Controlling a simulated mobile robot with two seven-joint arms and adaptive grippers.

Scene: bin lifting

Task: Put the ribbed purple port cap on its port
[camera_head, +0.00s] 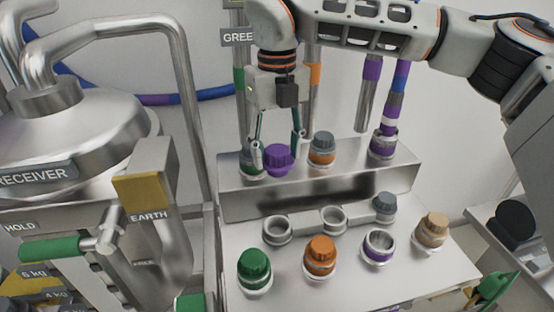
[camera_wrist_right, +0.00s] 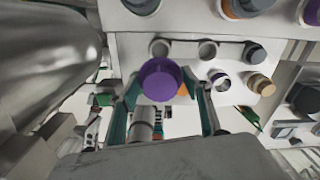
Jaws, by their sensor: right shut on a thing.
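The ribbed purple cap (camera_head: 278,160) is held between the fingers of my right gripper (camera_head: 277,146), in front of the raised steel block. In the right wrist view the cap (camera_wrist_right: 160,80) shows its round purple face between the gripper's fingers (camera_wrist_right: 163,102). The open port with a purple ring (camera_head: 379,247) stands on the lower white panel, to the right of and below the cap in the head view. It also shows in the right wrist view (camera_wrist_right: 219,82), right of the cap. My left gripper is not in view.
Green (camera_head: 254,265), orange (camera_head: 320,250), tan (camera_head: 433,226) and grey (camera_head: 385,204) caps sit on the panel, with two open grey ports (camera_head: 277,230) behind. The steel block (camera_head: 325,192) carries a grey cap (camera_head: 322,142) and a purple-banded pipe (camera_head: 390,120). A steel receiver (camera_head: 80,150) stands left.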

